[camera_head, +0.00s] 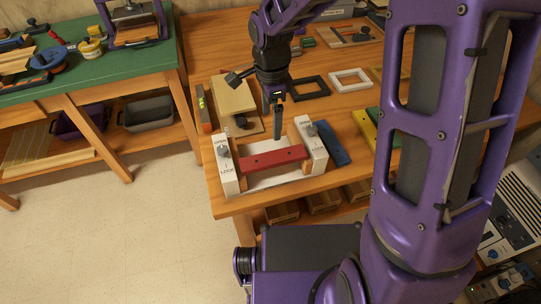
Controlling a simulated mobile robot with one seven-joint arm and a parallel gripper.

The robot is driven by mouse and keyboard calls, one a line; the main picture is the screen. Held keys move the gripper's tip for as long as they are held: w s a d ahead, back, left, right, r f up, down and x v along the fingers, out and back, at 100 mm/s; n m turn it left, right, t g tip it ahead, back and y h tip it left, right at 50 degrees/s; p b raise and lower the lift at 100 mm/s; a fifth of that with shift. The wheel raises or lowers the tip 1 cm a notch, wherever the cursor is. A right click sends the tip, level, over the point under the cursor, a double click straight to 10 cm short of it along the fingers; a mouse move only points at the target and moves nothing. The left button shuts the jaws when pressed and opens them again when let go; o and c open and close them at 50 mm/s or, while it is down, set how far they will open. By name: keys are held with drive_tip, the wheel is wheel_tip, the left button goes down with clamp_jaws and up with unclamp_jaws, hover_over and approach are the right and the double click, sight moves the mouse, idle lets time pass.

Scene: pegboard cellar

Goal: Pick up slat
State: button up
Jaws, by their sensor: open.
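A red slat (272,160) lies level across a fixture, between a left white end block (227,178) and a right white end block (313,153). Each block has a grey knob and the words OPEN and LOCK. My gripper (274,128) points down just behind the red slat, above the fixture's middle. It is open, with nothing seen between its fingers. From this angle I cannot tell its exact height or whether it touches anything. A blue slat-like board (332,146) lies right of the fixture.
A yellow strip (363,130) and a green strip (374,114) lie farther right, partly behind my arm. Behind are a tan block (234,97), a black frame (309,88) and a white frame (350,79). A green-topped bench (70,75) stands left; floor between is clear.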

hover_over(273, 157)
drive_tip(key=f, duration=1)
drive_tip(key=shift+s+a+f+b, duration=0.25)
drive_tip(key=shift+s+f+b, duration=0.1)
drive_tip(key=shift+s+f, duration=0.05)
drive_tip(key=shift+w+d+f, duration=0.15)
drive_tip(key=shift+w+f, duration=0.05)
drive_tip(key=shift+f, duration=1.15)
drive_tip(key=shift+w+d+f, duration=0.1)
drive_tip(key=shift+w+f, duration=0.05)
drive_tip(key=shift+f, duration=1.2)
drive_tip(key=c, duration=1.5)
